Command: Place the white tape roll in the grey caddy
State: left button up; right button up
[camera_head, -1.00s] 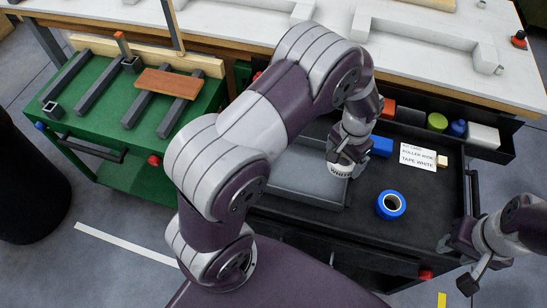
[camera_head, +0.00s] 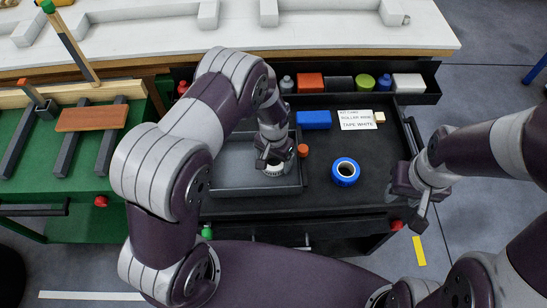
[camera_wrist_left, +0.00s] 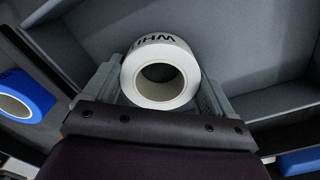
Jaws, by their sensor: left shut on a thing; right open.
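The white tape roll (camera_head: 276,171) is between the fingers of my left gripper (camera_head: 272,162), at the right side of the grey caddy (camera_head: 225,188). In the left wrist view the white roll (camera_wrist_left: 160,75) faces the camera, with black lettering on its outer side and the fingers on both sides of it. The caddy's grey walls (camera_wrist_left: 265,105) show behind and beside it. Whether the roll touches the caddy floor I cannot tell. My right gripper (camera_head: 420,215) is open and empty, at the right edge of the black cart.
A blue tape roll (camera_head: 345,172) lies right of the caddy. A blue block (camera_head: 314,119), a label card (camera_head: 357,120) and an orange-red cap (camera_head: 303,150) are near it. A row of containers stands in a rear black tray (camera_head: 420,97). A green bench (camera_head: 70,215) is at left.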

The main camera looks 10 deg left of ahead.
aim_at(274, 159)
pick_arm(q)
jog(key=shift+f, duration=0.15)
jog(key=o, duration=0.9)
notch_tip(274, 159, up, 12)
jog(key=f, duration=0.1)
jog(key=s+a+r+n, duration=0.1)
jog(key=s+a+r, duration=0.1)
jog(key=s+r, duration=0.1)
jog(key=s+a+r+n+t, duration=0.1)
jog(key=s+a+r, duration=0.1)
jog(key=s, duration=0.4)
jog(key=s+a+r+n, duration=0.1)
jog(key=s+a+r, duration=0.1)
jog(key=s+r, duration=0.3)
jog(key=shift+s+a, duration=0.1)
jog(key=shift+a, duration=0.3)
